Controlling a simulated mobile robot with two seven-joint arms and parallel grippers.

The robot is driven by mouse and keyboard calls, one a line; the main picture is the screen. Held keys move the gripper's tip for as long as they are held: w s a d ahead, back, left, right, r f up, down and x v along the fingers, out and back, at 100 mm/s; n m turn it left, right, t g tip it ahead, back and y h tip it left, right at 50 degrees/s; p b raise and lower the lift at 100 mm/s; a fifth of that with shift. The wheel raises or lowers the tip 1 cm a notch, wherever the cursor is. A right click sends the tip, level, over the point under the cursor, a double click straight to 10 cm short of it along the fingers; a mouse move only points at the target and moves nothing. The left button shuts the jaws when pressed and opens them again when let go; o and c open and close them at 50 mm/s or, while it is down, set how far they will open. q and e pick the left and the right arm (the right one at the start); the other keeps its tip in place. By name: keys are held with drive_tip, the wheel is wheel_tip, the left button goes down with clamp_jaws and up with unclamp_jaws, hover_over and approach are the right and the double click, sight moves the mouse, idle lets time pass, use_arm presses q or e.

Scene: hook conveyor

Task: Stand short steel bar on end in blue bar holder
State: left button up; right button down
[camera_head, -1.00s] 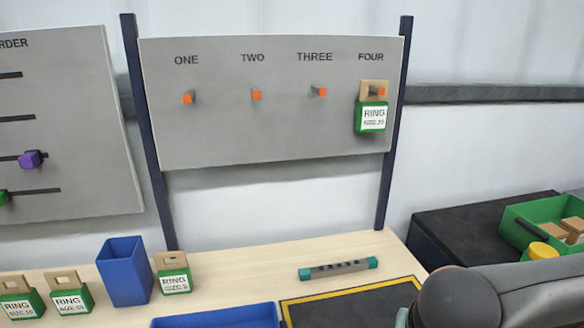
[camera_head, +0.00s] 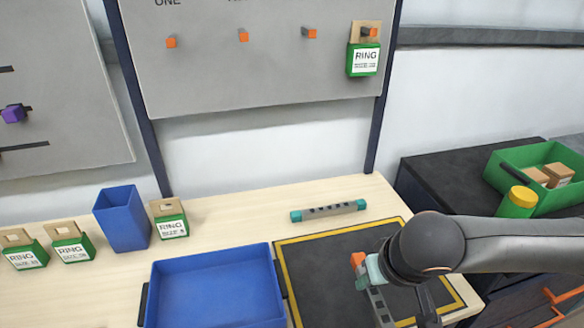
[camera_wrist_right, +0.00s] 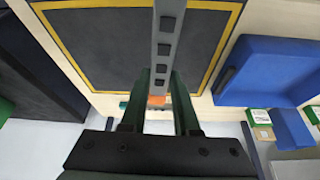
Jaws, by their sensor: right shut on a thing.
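My right gripper (camera_head: 366,272) is shut on a grey bar with dark holes and an orange end (camera_head: 378,304), above the black mat. In the right wrist view the bar (camera_wrist_right: 167,40) sits between the fingers (camera_wrist_right: 162,82), with its orange end (camera_wrist_right: 156,100) close to the palm. Another grey bar with teal ends (camera_head: 328,211) lies on the table behind the mat. I cannot tell for sure which bar is the short one. The blue bar holder (camera_head: 122,219), an upright open box, stands at the left back, apart from the gripper. My left gripper is not seen.
A blue tray (camera_head: 212,255) lies between the holder and the yellow-edged black mat (camera_head: 310,258). Ring cards (camera_head: 170,220) stand beside the holder. The peg board (camera_head: 260,85) rises behind. A green bin (camera_head: 535,160) and yellow-capped jar (camera_head: 517,202) are at the right.

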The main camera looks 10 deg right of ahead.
drive_tip(key=s+d+r+m+g+h+b, duration=0.2)
drive_tip(key=s+d+m+g+h+b, duration=0.1)
drive_tip(key=m, duration=1.4)
drive_tip(key=d+g+h+b, duration=0.1)
drive_tip(key=d+b, duration=0.1)
drive_tip(key=d, duration=0.1)
drive_tip(key=shift+d+r+h+b, duration=0.3)
drive_tip(key=shift+d+b, duration=0.05)
